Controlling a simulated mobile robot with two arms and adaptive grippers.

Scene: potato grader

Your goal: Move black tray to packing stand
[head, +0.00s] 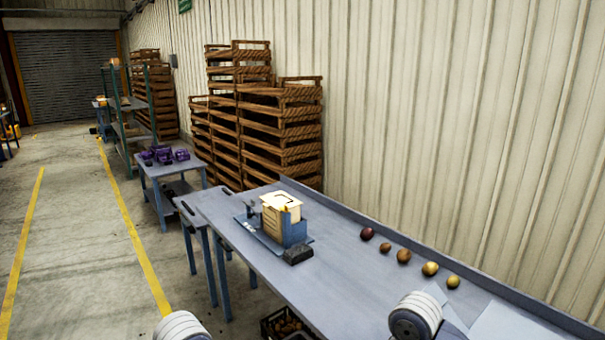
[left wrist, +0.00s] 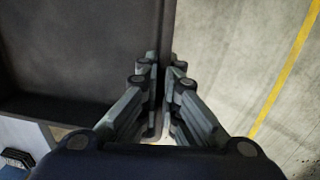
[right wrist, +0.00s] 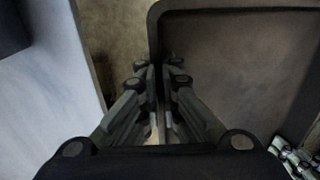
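The black tray shows only in the wrist views. In the left wrist view, the tray (left wrist: 85,55) fills the upper left, and its side wall runs between the fingers of my left gripper (left wrist: 164,70), which are closed on it. In the right wrist view, the tray (right wrist: 240,65) fills the upper right, and my right gripper (right wrist: 160,70) is closed on its opposite side wall. I see floor beside the tray in both wrist views. In the head view, both grippers and the tray are out of frame. I cannot tell which table is the packing stand.
A long grey bench (head: 345,285) holds a boxed scale-like device (head: 280,220), a small black block (head: 298,255) and several potatoes (head: 403,256). A crate (head: 285,325) is below. Beyond is a small table (head: 160,170) with purple items. Wooden crates (head: 280,125) line the wall.

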